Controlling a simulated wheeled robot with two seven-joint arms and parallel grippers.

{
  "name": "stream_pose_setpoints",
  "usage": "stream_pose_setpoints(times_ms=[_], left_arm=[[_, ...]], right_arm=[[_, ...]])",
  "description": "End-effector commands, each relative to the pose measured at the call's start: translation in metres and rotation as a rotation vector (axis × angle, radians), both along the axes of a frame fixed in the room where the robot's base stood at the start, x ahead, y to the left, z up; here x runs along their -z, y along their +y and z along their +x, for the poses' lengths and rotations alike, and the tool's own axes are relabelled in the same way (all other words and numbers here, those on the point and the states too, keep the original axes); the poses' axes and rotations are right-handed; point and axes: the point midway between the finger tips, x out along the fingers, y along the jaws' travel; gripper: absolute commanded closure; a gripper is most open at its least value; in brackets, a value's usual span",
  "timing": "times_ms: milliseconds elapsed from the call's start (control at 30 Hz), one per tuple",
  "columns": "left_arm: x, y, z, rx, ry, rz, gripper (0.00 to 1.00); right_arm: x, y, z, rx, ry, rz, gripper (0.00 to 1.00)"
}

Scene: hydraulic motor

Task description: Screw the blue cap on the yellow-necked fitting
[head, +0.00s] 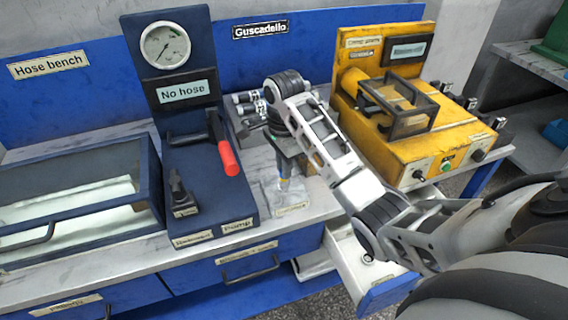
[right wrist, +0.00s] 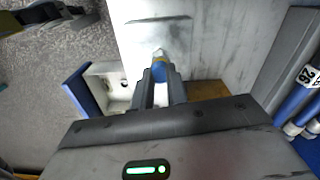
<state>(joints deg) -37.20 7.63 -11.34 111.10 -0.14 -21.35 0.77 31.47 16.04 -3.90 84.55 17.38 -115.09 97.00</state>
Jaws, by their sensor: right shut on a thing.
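My right gripper (head: 284,172) reaches over the bench between the pump panel and the yellow machine, fingers pointing down. In the right wrist view its fingers (right wrist: 160,88) are shut on the blue cap (right wrist: 159,72). The cap shows as a small blue patch (head: 284,185) below the fingertips in the head view. A pale tip shows just past the cap in the wrist view. A pale labelled base (head: 291,207) lies under the gripper. The fitting's yellow neck cannot be made out clearly, and I cannot tell whether the cap touches it. My left gripper is not in view.
The dark blue pump panel (head: 186,95) with gauge and red-handled lever (head: 227,157) stands close left. The yellow machine (head: 408,128) stands right. Below is an open drawer (head: 352,262). A glass-topped case (head: 75,200) is far left.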

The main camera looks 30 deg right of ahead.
Motion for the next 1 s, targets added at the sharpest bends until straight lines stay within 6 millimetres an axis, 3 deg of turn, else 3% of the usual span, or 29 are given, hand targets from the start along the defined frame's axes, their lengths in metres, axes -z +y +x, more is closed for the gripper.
stream_pose_setpoints(times_ms=[333,600,700,1000], left_arm=[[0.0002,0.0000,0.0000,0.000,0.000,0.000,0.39],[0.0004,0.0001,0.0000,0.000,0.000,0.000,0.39],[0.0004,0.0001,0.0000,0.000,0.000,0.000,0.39],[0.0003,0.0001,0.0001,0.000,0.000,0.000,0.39]], right_arm=[[0.0014,0.0001,-0.0008,0.047,0.004,-0.001,1.00],[0.0024,0.0003,-0.0008,0.430,0.004,0.000,1.00],[0.0026,0.0004,-0.0008,0.501,0.004,0.000,1.00],[0.0027,0.0004,-0.0009,0.522,0.004,0.000,1.00]])
